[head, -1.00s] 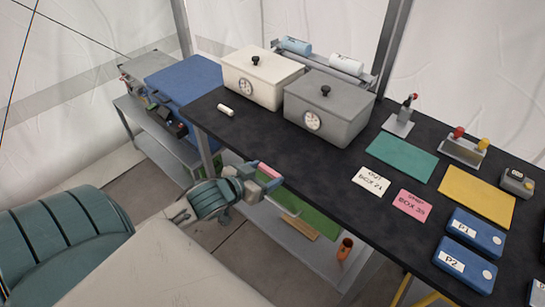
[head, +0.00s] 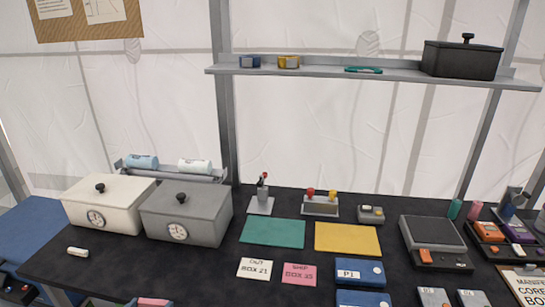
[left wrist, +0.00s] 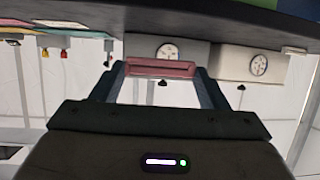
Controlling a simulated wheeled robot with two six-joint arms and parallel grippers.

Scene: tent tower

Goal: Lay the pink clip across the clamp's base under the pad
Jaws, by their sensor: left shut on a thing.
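The pink clip (head: 154,301) shows at the bottom edge of the head view, in front of the table. In the left wrist view the pink clip (left wrist: 160,68) spans between the two fingers of my left gripper (left wrist: 160,75), which is shut on it. In the head view only the tip of my left gripper (head: 150,303) shows. What looks like the clamp stands at the back of the table: a grey upright with a red tip on a flat grey base (head: 258,207). Its pad is too small to make out. The clip is well apart from it. My right gripper is not in view.
A white box (head: 108,207) and a grey box (head: 190,220) with knobs stand at the left. A green mat (head: 273,233) and a yellow mat (head: 347,239) lie before the clamp and a stand with red and yellow knobs (head: 320,207). A shelf (head: 310,71) hangs above.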

